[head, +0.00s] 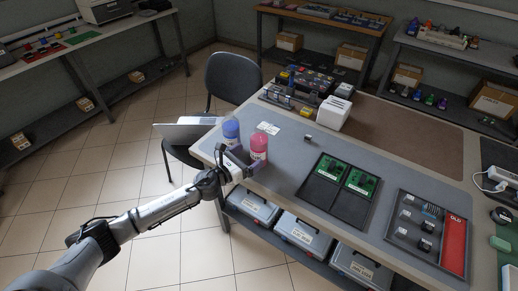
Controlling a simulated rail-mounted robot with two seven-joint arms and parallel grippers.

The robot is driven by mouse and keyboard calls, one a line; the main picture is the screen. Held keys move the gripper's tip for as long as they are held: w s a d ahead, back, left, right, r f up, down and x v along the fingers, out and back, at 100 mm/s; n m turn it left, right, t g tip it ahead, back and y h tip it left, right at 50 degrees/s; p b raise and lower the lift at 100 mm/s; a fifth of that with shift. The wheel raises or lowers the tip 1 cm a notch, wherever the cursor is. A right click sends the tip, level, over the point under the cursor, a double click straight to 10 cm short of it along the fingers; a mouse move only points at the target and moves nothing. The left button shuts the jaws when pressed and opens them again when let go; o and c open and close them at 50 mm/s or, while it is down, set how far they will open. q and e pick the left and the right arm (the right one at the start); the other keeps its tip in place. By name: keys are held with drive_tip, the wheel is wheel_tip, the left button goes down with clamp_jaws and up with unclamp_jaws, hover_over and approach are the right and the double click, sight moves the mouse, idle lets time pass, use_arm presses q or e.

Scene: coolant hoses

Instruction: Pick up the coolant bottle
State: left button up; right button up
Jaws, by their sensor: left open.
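A pink bottle (259,146) stands upright near the left corner of the grey-topped table (290,168). A blue bottle (231,130) stands just behind it to the left. I cannot tell from a label which one is the coolant bottle. My left gripper (241,160) is open at the table's left edge, its dark fingers close to the lower part of the pink bottle. The fingers partly cover the bases of both bottles, and I cannot tell whether they touch either one. My right gripper is not in view.
A white device (333,113) and a parts rack stand farther back. Green boards on a black tray (323,203) lie to the right.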

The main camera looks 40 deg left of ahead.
sight(260, 147)
use_arm(q)
drive_tip(key=shift+w+d+r+b, duration=0.1)
drive_tip(key=shift+w+d+b, duration=0.05)
drive_tip(key=shift+w, duration=0.8)
drive_tip(key=shift+w+d+r+b, duration=0.1)
drive_tip(key=shift+w+d+b, duration=0.05)
drive_tip(key=shift+w, duration=0.85)
drive_tip(key=shift+w+d+b, duration=0.15)
drive_tip(key=shift+w, duration=0.8)
drive_tip(key=c, duration=1)
drive_tip(key=shift+c, duration=0.5)
drive_tip(key=shift+r, duration=0.15)
